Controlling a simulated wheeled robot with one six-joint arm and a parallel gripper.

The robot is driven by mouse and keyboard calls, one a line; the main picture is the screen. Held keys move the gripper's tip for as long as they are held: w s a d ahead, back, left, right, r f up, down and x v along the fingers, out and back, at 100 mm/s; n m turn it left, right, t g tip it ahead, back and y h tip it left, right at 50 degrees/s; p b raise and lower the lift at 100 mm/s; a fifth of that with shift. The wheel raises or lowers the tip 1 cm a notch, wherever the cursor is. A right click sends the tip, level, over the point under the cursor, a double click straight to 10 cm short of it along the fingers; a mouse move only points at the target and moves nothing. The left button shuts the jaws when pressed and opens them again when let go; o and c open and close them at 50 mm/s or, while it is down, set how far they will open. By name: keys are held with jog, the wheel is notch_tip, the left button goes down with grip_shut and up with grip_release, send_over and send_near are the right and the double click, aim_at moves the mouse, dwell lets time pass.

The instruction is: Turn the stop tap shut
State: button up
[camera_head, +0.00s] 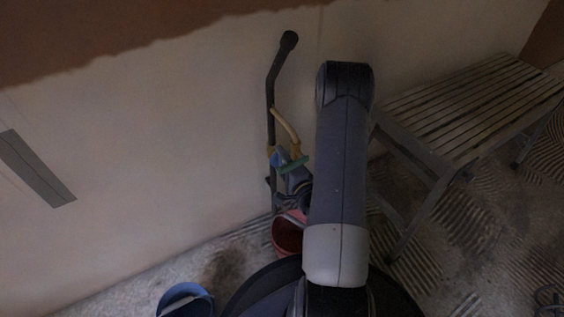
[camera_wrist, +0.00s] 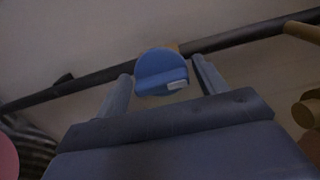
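A blue round tap handle (camera_wrist: 160,72) with a small white mark faces me in the wrist view, in front of the dark pipe (camera_wrist: 95,78). It shows small in the head view (camera_head: 276,158), low on the upright wall pipe (camera_head: 271,95). I take it for the stop tap. My gripper (camera_wrist: 162,72) is open, with one finger on each side of the blue handle. Narrow gaps show between handle and fingers, so I see no grip. In the head view my arm hides much of the gripper. A brass bit shows behind the handle.
A brass branch (camera_head: 288,126) with a green lever (camera_head: 293,164) sits close to the right of the blue handle. A red bucket (camera_head: 286,238) stands below, a blue bucket (camera_head: 184,301) at lower left. A slatted bench (camera_head: 460,105) stands at right.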

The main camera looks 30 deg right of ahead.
jog(key=shift+o, duration=0.4)
jog(key=shift+s+d, duration=0.1)
jog(key=shift+s, duration=0.25)
jog(key=s, duration=1)
jog(key=shift+d, duration=0.1)
jog(key=w, duration=1.1)
jog(key=shift+a, duration=0.2)
jog(key=shift+s, duration=0.1)
jog(key=shift+s, duration=0.1)
